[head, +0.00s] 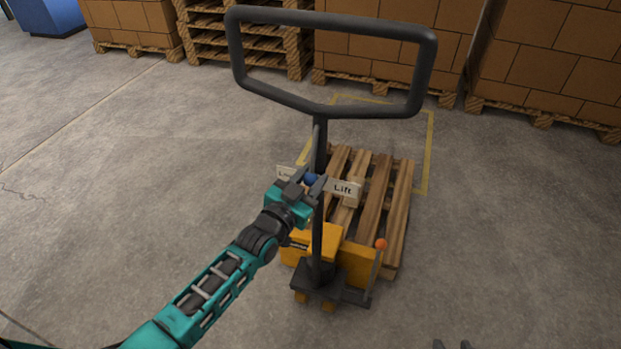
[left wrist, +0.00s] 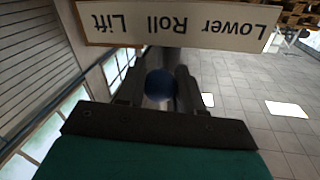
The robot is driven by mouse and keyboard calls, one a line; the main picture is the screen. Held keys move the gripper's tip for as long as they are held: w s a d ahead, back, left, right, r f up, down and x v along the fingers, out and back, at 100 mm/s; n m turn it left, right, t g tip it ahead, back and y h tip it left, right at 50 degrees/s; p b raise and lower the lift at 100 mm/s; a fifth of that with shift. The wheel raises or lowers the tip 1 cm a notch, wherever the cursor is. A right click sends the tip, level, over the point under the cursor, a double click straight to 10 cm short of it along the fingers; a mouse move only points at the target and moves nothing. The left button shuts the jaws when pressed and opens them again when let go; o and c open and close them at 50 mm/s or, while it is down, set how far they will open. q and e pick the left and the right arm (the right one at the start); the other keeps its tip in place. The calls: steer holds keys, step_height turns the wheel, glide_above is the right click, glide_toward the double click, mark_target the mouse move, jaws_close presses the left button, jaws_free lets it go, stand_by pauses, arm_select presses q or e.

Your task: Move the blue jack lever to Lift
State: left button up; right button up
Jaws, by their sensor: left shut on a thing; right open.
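The blue jack lever's round knob (head: 312,178) is at the handle post of the pallet jack (head: 318,245), beside the label plate (head: 343,188). "Lift" is readable at the plate's right end; its left part is partly covered. My left gripper (head: 308,184) is shut on the knob. In the left wrist view the knob (left wrist: 160,85) sits between the fingers, and the plate (left wrist: 180,23) reads "Lower Roll Lift" upside down. There the knob lines up roughly with "Roll". My right gripper (head: 455,344) shows only its fingertips at the bottom edge, apart and empty.
The jack's big black handle loop (head: 430,75) rises above the lever. Boxes on pallets (head: 560,55) line the back. The concrete floor on both sides is clear.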

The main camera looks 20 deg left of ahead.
arm_select(q)
jaws_close()
steer(key=shift+s+d+r+n+t, duration=0.1)
steer(key=shift+d+r+n+t, duration=0.1)
steer(key=shift+d+n, duration=0.7)
steer(key=shift+d+r+n+t, duration=0.15)
steer(key=shift+d+n, duration=0.7)
steer(key=shift+n, duration=0.2)
steer(key=shift+s+d+r+n+t, duration=0.1)
steer(key=shift+d+r+n+t, duration=0.1)
steer(key=shift+d+n, duration=0.7)
steer(key=o, duration=0.9)
jaws_free()
steer(key=shift+w, duration=0.1)
steer(key=shift+a, duration=0.1)
